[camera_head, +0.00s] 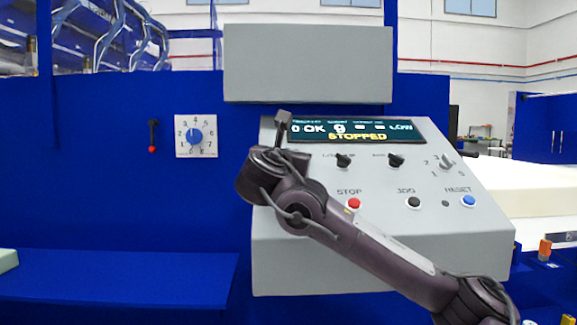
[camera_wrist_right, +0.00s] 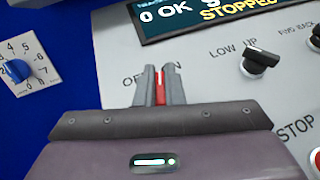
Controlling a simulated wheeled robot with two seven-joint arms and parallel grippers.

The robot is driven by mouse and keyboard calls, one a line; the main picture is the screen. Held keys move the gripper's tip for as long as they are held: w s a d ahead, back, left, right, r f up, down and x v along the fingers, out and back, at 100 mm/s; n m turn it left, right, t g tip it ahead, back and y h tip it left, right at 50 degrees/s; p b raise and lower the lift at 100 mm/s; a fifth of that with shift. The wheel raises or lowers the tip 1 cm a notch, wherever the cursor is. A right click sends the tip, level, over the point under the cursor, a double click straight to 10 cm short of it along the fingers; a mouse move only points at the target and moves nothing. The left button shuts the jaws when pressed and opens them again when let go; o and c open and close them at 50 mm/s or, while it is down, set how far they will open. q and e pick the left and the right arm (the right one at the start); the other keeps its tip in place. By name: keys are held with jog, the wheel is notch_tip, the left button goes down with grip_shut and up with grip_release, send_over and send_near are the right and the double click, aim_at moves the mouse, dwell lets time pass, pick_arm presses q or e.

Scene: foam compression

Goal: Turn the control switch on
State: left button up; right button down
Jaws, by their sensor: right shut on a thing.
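The control switch, a red handle (camera_wrist_right: 160,85), shows in the right wrist view between the two grey fingers of my right gripper (camera_wrist_right: 158,72). The fingers are closed on it from both sides. Printed OFF stands to the left of the fingers and the end of ON to the right, partly covered. The red handle looks roughly upright in this view; its exact turn is hard to tell. In the head view my right gripper (camera_head: 298,157) is at the upper left of the control panel (camera_head: 300,235) and hides the switch. My left gripper is not in view.
The panel's display (camera_head: 355,130) reads STOPPED. Black knobs (camera_head: 344,160) and (camera_head: 396,160) sit right of my gripper. Below are the red STOP button (camera_head: 354,204), black JOG button (camera_head: 414,202) and blue RESET button (camera_head: 469,201). A blue dial (camera_head: 195,136) is at left.

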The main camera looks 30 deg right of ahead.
jog(key=shift+a+f+m+g+h, duration=0.1)
jog(key=shift+f+m+g+h, duration=0.1)
jog(key=shift+m+g+h, duration=0.55)
jog(key=shift+m+g, duration=0.65)
jog(key=shift+m+g+h, duration=0.55)
jog(key=shift+m+g, duration=0.55)
pick_arm(q)
jog(key=shift+p, duration=0.35)
pick_arm(e)
jog(key=shift+m+g, duration=0.5)
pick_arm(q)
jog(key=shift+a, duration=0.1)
pick_arm(e)
jog(key=shift+f, duration=0.1)
jog(key=c, duration=1.5)
grip_release()
jog(key=shift+s, duration=0.15)
jog(key=shift+c, duration=0.2)
jog(key=shift+w, duration=0.2)
